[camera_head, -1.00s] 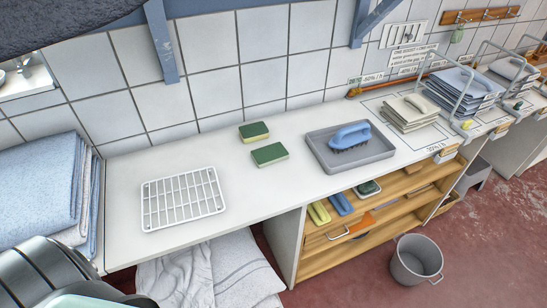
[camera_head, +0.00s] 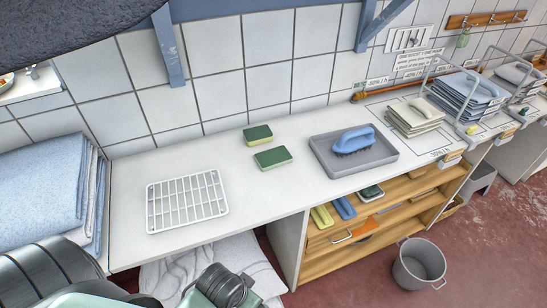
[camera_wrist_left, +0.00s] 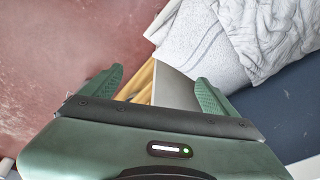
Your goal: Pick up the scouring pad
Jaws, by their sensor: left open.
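Two scouring pads with dark green tops and yellow sides lie flat on the white counter (camera_head: 130,210), the farther one (camera_head: 258,135) near the tiled wall and the nearer one (camera_head: 272,158) just in front of it. In the head view, part of my left arm (camera_head: 222,288) is below the counter's front edge, well apart from both pads; its fingertips are not seen there. In the left wrist view my left gripper (camera_wrist_left: 160,88) is open and empty, over the red floor and shelf side, with no pad in sight. My right gripper is not in view.
A white wire rack (camera_head: 187,201) lies left of the pads. A grey tray (camera_head: 388,162) with a blue brush (camera_head: 353,139) lies right. Folded blue cloths (camera_head: 40,190) are at far left. Shelves (camera_head: 330,250) and a grey bucket (camera_head: 419,265) stand below.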

